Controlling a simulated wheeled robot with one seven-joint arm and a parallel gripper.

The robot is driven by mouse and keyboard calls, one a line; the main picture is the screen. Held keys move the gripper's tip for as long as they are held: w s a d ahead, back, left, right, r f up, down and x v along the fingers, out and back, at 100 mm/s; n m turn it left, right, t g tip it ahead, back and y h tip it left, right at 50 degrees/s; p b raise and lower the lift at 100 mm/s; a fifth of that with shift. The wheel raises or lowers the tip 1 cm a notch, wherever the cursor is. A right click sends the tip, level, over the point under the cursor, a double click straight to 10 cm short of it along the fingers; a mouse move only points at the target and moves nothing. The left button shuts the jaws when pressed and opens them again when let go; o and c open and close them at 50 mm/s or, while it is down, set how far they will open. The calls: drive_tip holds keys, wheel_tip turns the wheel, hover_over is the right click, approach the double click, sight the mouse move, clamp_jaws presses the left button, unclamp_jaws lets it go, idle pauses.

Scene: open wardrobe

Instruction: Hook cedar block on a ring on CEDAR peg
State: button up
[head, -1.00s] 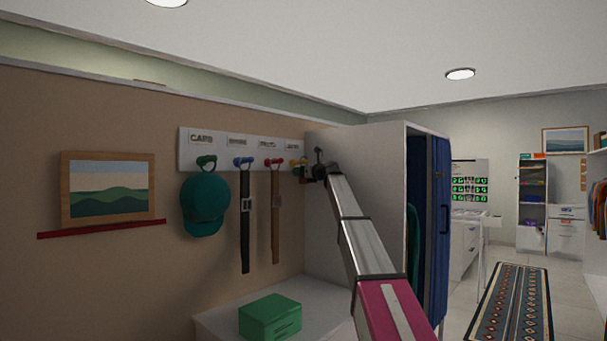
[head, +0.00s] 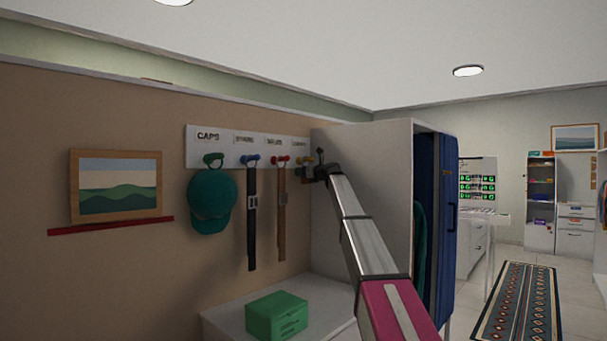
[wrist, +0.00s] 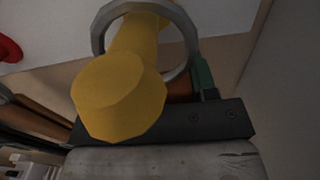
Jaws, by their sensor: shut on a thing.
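The yellow peg (head: 304,160) is the rightmost on the white peg board, under a small label that is hard to read. In the wrist view the yellow peg (wrist: 118,95) points toward the camera, with its wide head in front. A grey ring (wrist: 185,35) appears to circle its shaft behind the head. My gripper (head: 310,174) is at this peg. In the wrist view my gripper (wrist: 200,80) shows a dark bar and a green pad. An orange-brown piece, likely the cedar block (wrist: 180,86), shows beside the pad, mostly hidden by the peg and bar.
A green cap (head: 210,203) and two belts (head: 252,220) hang on pegs to the left. The white wardrobe side panel (head: 360,190) stands close to the right of my gripper. A green box (head: 276,315) sits on the white surface below.

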drive_tip(key=o, duration=1)
